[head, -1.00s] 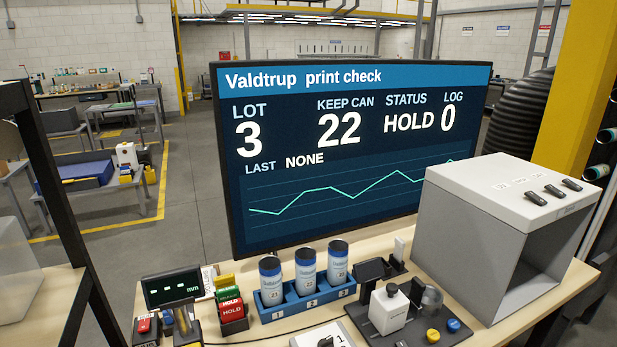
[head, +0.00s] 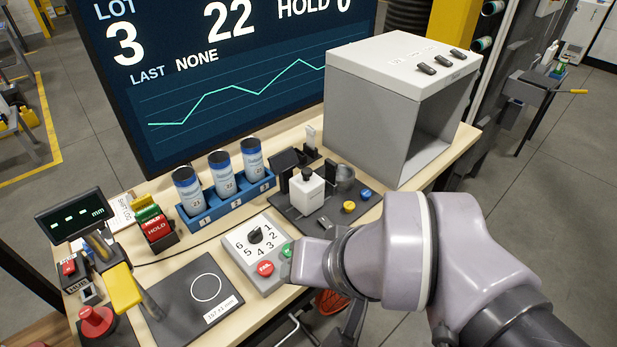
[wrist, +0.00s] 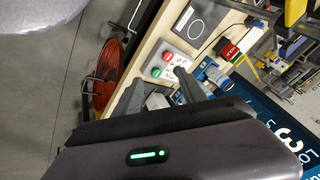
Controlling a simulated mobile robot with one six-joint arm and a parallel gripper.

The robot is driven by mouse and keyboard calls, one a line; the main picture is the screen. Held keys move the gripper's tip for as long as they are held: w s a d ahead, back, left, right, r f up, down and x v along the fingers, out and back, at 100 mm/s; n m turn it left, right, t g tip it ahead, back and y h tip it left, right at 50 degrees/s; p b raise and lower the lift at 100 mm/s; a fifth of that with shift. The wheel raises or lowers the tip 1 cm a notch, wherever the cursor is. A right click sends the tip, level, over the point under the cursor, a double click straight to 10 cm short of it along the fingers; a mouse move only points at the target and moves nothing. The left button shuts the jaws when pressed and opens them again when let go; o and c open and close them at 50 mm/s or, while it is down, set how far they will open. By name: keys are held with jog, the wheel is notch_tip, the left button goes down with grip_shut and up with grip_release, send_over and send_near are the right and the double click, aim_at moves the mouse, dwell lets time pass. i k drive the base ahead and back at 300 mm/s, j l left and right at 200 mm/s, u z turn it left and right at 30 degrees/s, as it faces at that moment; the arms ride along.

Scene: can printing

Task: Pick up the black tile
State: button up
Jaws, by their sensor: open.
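No thing is plainly marked as the black tile. A flat dark square plate (head: 165,305) with a white ring and a "157±1 mm" label lies at the table's front left; it also shows in the wrist view (wrist: 182,22). Several small black pieces (head: 442,61) lie on top of the grey box. I cannot tell which, if any, is the tile. My gripper (wrist: 161,82) is open and empty in the wrist view, its dark fingers apart over the table's front edge. In the head view my arm reaches in from the right, its end beside the dial box; the fingers are not clear there.
The dial box (head: 240,250) has red and green buttons. A blue rack (head: 223,207) holds three cans. A large open grey box (head: 365,105) stands at the right. A yellow-handled tool (head: 124,288) and red button (head: 97,320) are at front left. A screen (head: 230,90) stands behind.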

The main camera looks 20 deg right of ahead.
aim_at(330, 167)
jog(key=i+l+z, duration=0.4)
jog(key=i+l, duration=0.3)
jog(key=i, duration=0.15)
